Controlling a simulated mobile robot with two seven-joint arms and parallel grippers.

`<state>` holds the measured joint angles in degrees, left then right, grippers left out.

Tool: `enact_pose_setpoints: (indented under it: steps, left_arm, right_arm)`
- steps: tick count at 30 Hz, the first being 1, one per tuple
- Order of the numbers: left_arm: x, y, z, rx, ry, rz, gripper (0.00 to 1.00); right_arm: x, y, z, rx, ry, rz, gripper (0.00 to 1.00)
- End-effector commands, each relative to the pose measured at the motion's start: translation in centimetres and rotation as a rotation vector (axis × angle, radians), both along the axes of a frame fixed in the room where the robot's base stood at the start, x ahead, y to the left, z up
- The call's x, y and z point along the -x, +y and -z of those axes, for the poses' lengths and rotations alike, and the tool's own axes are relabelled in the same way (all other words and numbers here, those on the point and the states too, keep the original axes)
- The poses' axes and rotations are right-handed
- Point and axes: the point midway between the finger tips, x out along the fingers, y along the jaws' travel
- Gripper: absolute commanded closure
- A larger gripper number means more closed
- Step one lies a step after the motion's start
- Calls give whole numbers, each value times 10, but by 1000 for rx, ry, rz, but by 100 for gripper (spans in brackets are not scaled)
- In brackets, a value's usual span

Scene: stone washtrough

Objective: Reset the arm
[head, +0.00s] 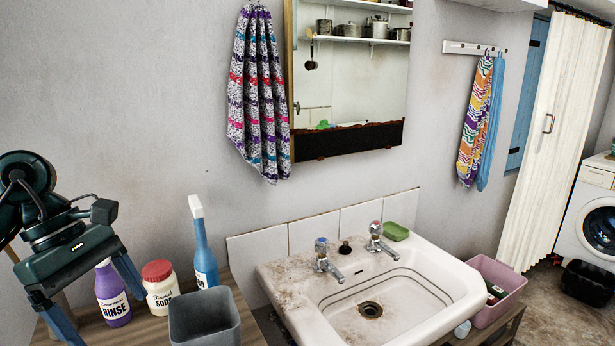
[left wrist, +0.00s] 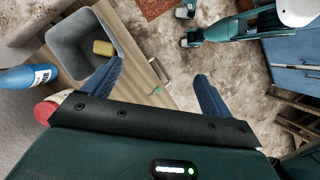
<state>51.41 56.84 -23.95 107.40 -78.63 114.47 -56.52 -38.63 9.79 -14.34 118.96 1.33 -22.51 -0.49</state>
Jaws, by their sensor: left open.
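My left gripper (head: 106,316) is at the left of the head view, above the wooden counter, with its two blue fingers spread apart. In the left wrist view the fingers (left wrist: 158,72) are also apart with nothing between them. They are beside the grey bin (left wrist: 68,45), over the edge of the wooden counter and the floor.
On the counter stand a purple rinse bottle (head: 112,297), a soda jar (head: 160,288), a blue spray bottle (head: 204,250) and the grey bin (head: 205,318). A yellow sponge (left wrist: 103,48) lies in the bin. The washbasin (head: 425,318) is to the right.

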Motion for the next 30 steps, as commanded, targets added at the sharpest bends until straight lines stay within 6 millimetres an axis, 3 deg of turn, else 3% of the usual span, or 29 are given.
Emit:
enact_pose_setpoints:
  steps: [1,7,12,15,17,20,23,25,26,30]
  left_arm:
    - [2,-24,13,92,39,1,15]
    - [12,-106,31,475,217,-84,15]
    - [20,-170,25,885,514,-280,15]
    - [14,-194,17,1163,792,-490,15]
    - [4,-198,17,1320,985,-649,15]
    - [-17,-190,35,1540,1332,-953,15]
    - [-32,-172,81,1704,1700,-1306,15]
    - [-31,-158,129,1776,1963,-1583,15]
    - [-26,-153,151,-1697,-1962,1612,15]
    - [13,-140,240,-1197,-1661,1479,15]
  right_arm:
    - [0,0,-1,0,0,0,64]
    - [-3,0,-5,1,-7,1,64]
    - [-8,-1,-10,2,-17,3,64]
    - [-8,-2,-10,3,-14,4,64]
    - [-7,-2,-10,4,-11,5,64]
    - [-7,-3,-10,4,-7,8,64]
    - [-5,-3,-9,5,0,11,64]
    - [-2,-4,-8,6,7,13,64]
    - [-1,-4,-7,7,11,13,64]
    - [3,-6,-3,10,27,16,64]
